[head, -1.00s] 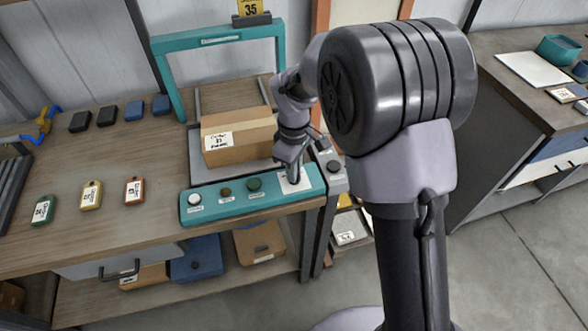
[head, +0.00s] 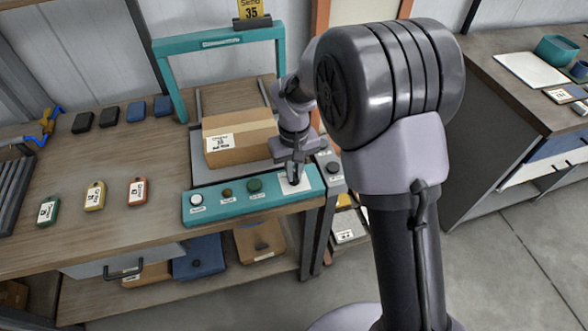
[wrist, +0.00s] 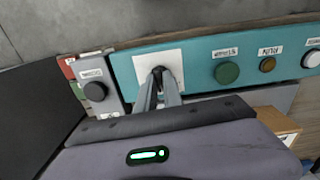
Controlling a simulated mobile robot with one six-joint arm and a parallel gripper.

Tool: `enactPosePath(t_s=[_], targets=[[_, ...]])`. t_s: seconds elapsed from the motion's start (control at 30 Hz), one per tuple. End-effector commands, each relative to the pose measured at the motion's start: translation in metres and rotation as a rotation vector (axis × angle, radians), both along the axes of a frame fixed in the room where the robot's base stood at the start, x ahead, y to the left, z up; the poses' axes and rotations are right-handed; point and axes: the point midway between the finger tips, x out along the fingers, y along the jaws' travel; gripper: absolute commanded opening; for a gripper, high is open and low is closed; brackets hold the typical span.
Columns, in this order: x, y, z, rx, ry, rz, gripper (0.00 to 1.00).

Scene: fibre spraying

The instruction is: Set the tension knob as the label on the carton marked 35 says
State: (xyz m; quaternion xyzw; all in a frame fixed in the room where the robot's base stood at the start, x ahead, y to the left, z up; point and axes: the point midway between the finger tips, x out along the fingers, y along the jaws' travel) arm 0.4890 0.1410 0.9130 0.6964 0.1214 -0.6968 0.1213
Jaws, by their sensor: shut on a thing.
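A brown carton (head: 243,143) sits on the bench under the teal frame. Its white label (head: 221,143) has handwriting, with a number that looks like 35; the rest is too small to read. The teal control panel (head: 222,202) runs along the bench's front edge. A white plate (head: 304,183) is at its right end. My gripper (head: 292,181) points down at this plate. In the wrist view, my gripper (wrist: 158,78) is shut on a dark knob at the middle of the white plate (wrist: 143,60). The fingers hide most of the knob and any scale marks near it.
The panel also carries a green button (head: 255,185), a brown button (head: 227,192) and a white button (head: 196,199). A grey box with a black knob (wrist: 95,91) stands beside the panel. A yellow sign reading 35 (head: 251,11) tops the frame. Labelled tags (head: 95,196) lie at left.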

Motion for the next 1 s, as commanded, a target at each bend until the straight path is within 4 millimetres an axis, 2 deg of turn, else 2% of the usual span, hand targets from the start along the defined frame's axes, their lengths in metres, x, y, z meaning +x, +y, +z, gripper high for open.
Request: enactPosePath(t_s=[0.6, 1.0], targets=[[0.0006, 0.0001, 0.0003, 0.0, -0.002, -0.563, 0.0], [0.0006, 0.0001, 0.0005, 0.0, -0.002, -0.798, 0.0]])
